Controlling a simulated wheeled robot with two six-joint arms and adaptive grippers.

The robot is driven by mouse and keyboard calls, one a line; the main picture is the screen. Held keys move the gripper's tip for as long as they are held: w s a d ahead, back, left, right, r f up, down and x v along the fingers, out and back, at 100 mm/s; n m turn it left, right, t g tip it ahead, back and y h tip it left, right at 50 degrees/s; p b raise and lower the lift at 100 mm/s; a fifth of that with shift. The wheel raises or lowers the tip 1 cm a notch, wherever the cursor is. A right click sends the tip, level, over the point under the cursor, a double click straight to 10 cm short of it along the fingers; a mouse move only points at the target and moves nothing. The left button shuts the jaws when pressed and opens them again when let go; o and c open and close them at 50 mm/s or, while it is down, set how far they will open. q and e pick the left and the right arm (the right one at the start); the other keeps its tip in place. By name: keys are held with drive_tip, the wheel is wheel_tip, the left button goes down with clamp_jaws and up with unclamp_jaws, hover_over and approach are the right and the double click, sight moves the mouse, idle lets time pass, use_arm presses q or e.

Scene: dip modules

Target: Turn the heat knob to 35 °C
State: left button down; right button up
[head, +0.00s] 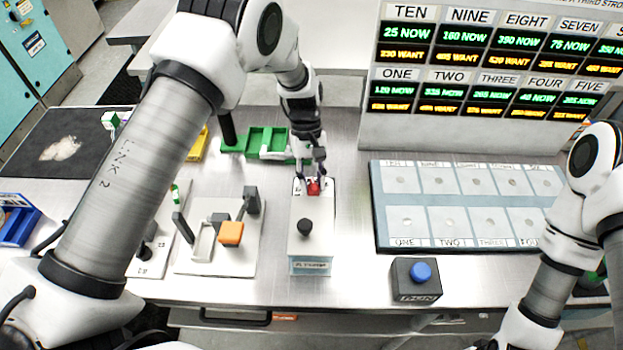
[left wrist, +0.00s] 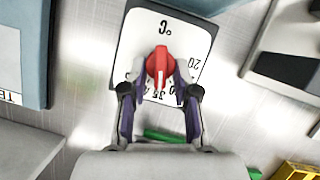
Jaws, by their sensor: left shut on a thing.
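The red heat knob (head: 313,188) sits at the far end of a white box on the table. In the left wrist view the knob (left wrist: 159,62) stands on a white dial plate (left wrist: 138,38) marked °C, with 20 at the right and 35 near the bottom, partly hidden. Its pale pointer end faces down in that view, near the 35; the exact reading is unclear. My left gripper (head: 314,183) comes from the far side, its fingers on both sides of the knob. It is shut on the knob, as the left wrist view (left wrist: 161,90) also shows.
A black knob (head: 305,227) is on the near part of the box. A blue button box (head: 415,279) and a panel of numbered pads (head: 378,215) are to the right. An orange-block fixture (head: 230,233) is left. Green trays (head: 265,142) lie behind.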

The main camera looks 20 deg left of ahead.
use_arm(q)
drive_tip(key=shift+s+f, duration=0.15)
drive_tip(key=c, duration=0.9)
unclamp_jaws()
drive_tip(key=shift+o, duration=0.2)
drive_tip(key=v, duration=1.2)
drive_tip(key=shift+d, duration=0.1)
